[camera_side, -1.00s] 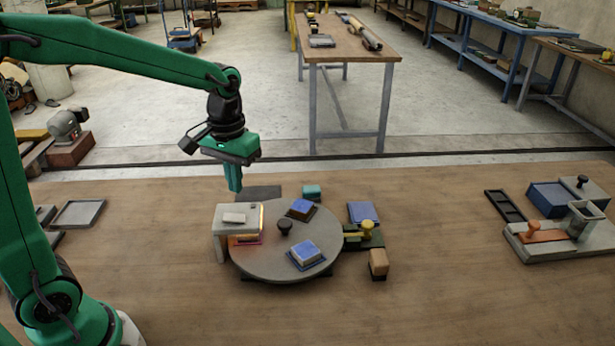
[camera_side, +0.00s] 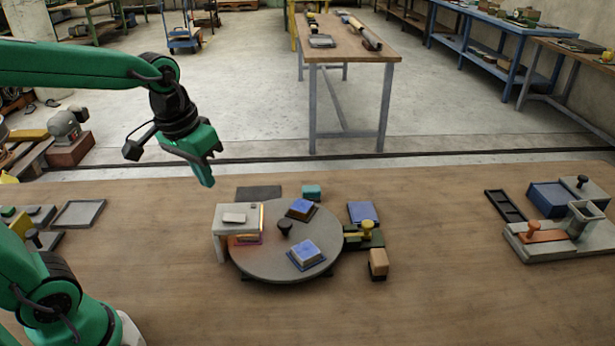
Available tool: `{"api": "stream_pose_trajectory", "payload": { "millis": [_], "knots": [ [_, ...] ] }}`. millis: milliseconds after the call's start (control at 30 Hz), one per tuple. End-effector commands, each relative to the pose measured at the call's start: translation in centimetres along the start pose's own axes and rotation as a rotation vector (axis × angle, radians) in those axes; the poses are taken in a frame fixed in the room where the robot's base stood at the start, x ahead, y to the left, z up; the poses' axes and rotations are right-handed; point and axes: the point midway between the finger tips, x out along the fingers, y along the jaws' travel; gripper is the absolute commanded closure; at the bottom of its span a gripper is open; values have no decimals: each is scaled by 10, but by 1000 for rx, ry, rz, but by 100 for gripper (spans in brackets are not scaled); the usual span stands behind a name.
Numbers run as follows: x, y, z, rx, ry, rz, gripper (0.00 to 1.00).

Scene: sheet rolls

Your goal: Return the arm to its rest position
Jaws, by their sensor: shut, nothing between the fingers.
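My gripper (camera_side: 207,178) is green with a dark wrist and hangs in the air at the left of centre, tilted with its fingers pointing down and to the right. It is shut and empty. It is above and to the left of the round grey turntable (camera_side: 262,262), apart from everything on the table. The turntable carries blue square pieces (camera_side: 305,252) on dark bases and a black knob (camera_side: 284,229) at its middle. A grey stand (camera_side: 234,217) bridges the turntable's left edge, with an orange glow under it.
A dark flat pad (camera_side: 258,193) and a teal block (camera_side: 311,192) lie behind the turntable. A yellow-knobbed fixture (camera_side: 366,233) and a tan block (camera_side: 378,262) stand right of it. A grey tray (camera_side: 78,214) lies at the left. The table's front middle is clear.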

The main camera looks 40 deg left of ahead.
Motion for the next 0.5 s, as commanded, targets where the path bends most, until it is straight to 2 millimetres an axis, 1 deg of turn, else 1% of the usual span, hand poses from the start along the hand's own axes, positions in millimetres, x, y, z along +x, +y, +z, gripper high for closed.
{"api": "stream_pose_trajectory", "payload": {
  "millis": [33, 200, 500],
  "knots": [
    [-6, -1, 6, 11, 25, 4, 100],
    [-17, -3, 27, 52, 100, 12, 100],
    [-28, -7, 59, 117, 221, 19, 100]
  ]
}}
